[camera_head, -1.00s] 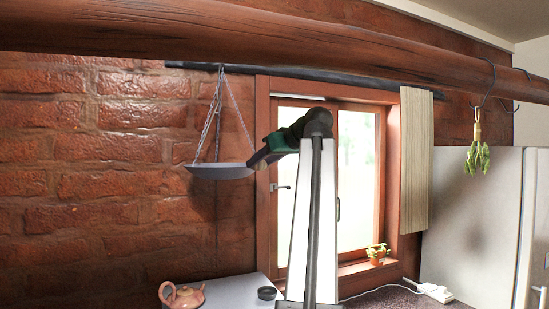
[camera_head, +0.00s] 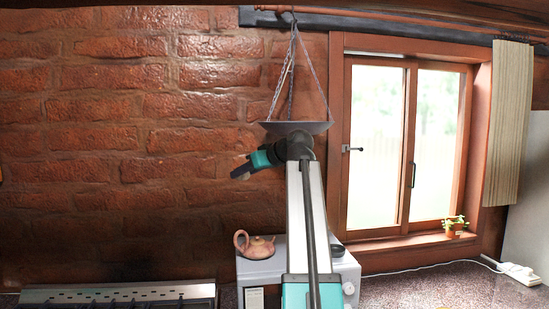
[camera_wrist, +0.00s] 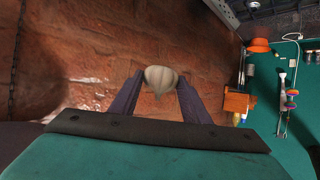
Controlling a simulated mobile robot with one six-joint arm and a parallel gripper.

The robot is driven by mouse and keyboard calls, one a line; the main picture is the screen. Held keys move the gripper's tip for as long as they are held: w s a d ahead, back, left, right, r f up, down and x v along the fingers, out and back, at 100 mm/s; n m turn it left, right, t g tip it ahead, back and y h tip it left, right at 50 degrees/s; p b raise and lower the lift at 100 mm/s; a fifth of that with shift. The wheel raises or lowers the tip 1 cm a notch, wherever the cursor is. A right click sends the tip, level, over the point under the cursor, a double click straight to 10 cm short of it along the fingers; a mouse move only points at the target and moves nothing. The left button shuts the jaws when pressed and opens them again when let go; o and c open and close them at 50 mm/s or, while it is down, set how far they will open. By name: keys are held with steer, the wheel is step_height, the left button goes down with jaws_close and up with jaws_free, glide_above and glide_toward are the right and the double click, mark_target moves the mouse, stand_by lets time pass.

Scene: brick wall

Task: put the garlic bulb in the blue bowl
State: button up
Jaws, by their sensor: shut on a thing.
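In the wrist view a pale, ribbed garlic bulb (camera_wrist: 161,78) sits between the two dark fingertips of my gripper (camera_wrist: 160,88), which is shut on it. The bulb is held off any surface, with the brick wall behind it. In the head view my gripper (camera_head: 240,172) is raised in front of the brick wall, pointing left, below and left of the hanging scale pan. The bulb cannot be made out there. No blue bowl can be seen in either view.
A hanging scale pan (camera_head: 293,128) on chains is close to my arm. A clay teapot (camera_head: 255,245) and a small dark bowl (camera_head: 337,250) stand on a white appliance (camera_head: 262,270). A stove (camera_head: 118,294) is at lower left. A potted plant (camera_head: 455,226) is on the windowsill.

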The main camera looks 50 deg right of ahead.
steer(key=w+a+f+n+y+b, duration=0.1)
steer(key=w+a+f, duration=0.3)
steer(key=a+f, duration=0.45)
steer(key=w+a+f+b, duration=0.2)
steer(key=w+a+f, duration=0.3)
steer(key=a+f, duration=0.3)
steer(key=w+a+f+n+y+b, duration=0.1)
steer(key=w+a+f, duration=0.4)
steer(key=a, duration=0.4)
steer(key=s+a+f+m+h+b, duration=0.2)
steer(key=a+f+b, duration=0.1)
steer(key=a+f, duration=1.4)
steer(key=shift+s+a+f+b, duration=0.15)
steer(key=shift+a+f+b, duration=0.2)
steer(key=shift+a, duration=0.7)
